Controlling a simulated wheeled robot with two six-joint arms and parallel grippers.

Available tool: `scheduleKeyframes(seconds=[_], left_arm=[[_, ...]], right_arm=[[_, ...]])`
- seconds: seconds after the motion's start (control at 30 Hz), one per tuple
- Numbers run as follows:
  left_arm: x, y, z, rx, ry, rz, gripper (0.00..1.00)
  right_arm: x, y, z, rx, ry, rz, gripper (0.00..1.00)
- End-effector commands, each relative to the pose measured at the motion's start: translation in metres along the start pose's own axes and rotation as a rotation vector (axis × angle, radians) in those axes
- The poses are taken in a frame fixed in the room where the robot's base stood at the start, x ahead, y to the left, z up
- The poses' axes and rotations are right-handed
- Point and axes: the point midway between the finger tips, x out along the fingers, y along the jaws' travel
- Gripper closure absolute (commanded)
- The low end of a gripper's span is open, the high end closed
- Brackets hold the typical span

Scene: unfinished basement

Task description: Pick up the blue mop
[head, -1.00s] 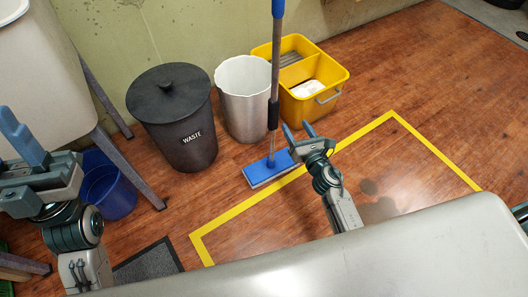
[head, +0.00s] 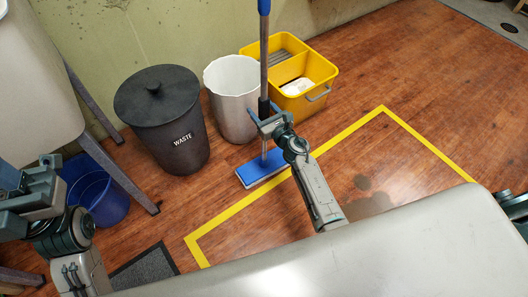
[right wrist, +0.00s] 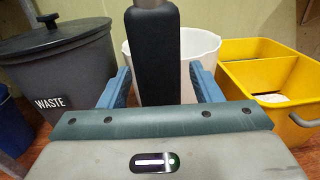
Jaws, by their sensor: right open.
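The blue mop stands upright on the floor. Its flat blue head (head: 262,169) rests near the yellow floor line, and its grey pole (head: 264,60) rises out of the top of the head view. My right gripper (head: 264,117) is at the dark grip sleeve, low on the pole. In the right wrist view the black sleeve (right wrist: 153,58) stands between the two blue fingers (right wrist: 160,88), with a gap on each side; the gripper is open. My left gripper (head: 30,185) is at the left edge, away from the mop; its jaws are not clear.
A black waste bin (head: 162,125), a white bin (head: 230,105) and a yellow mop bucket (head: 318,75) stand behind the mop by the wall. A blue bucket (head: 103,198) is at left. A yellow line (head: 340,137) marks open wood floor at right.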

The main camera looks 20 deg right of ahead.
Motion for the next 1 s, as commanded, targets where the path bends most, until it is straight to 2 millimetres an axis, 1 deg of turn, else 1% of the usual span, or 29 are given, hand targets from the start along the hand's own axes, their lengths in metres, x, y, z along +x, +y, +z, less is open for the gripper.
scheduleKeyframes(seconds=[0.03, 0.1, 0.3, 0.37, 0.4, 0.47, 0.5, 0.57, 0.6, 0.87, 1.0], left_arm=[[-0.001, 0.0001, 0.0001, 0.001, 0.001, -0.001, 0.64], [-0.0009, 0.0001, 0.0002, 0.001, 0.001, 0.0, 0.64], [-0.0005, 0.0001, 0.0003, 0.001, 0.0, 0.0, 0.64], [-0.0005, 0.0002, 0.0003, 0.001, -0.001, 0.0, 0.64], [-0.0005, 0.0002, 0.0003, 0.001, -0.001, 0.0, 0.64], [-0.0004, 0.0001, 0.0003, 0.001, -0.001, 0.0, 0.64], [-0.0004, 0.0001, 0.0002, 0.001, 0.0, 0.0, 0.64], [-0.0003, 0.0001, 0.0002, 0.001, 0.0, -0.001, 0.64], [-0.0001, 0.0001, 0.0001, 0.001, 0.0, -0.001, 0.64], [0.0007, 0.0, -0.0002, 0.001, 0.0, -0.001, 0.64], [0.0044, -0.0003, -0.0006, 0.0, 0.002, -0.003, 0.64]], right_arm=[[0.0045, 0.0, -0.0008, 0.0, 0.0, 0.0, 0.42], [0.0071, 0.0, -0.0006, 0.0, 0.001, 0.0, 0.42], [0.0073, -0.0001, -0.0001, 0.0, 0.001, 0.0, 0.42], [0.0072, -0.0001, -0.0001, 0.0, 0.001, 0.0, 0.52], [0.0072, -0.0001, -0.0001, 0.0, 0.001, 0.0, 0.59], [0.0071, -0.0001, -0.0001, 0.0, 0.001, 0.0, 0.71], [0.0071, -0.0001, -0.0001, 0.0, 0.001, 0.0, 0.79], [0.0071, -0.0001, -0.0001, 0.0, 0.001, 0.0, 0.91], [0.0076, -0.0002, 0.0016, 0.0, -0.002, 0.0, 0.95], [0.0076, -0.0009, 0.0023, 0.0, -0.002, 0.0, 0.95], [0.0079, -0.005, 0.007, -0.001, -0.002, 0.0, 0.95]])
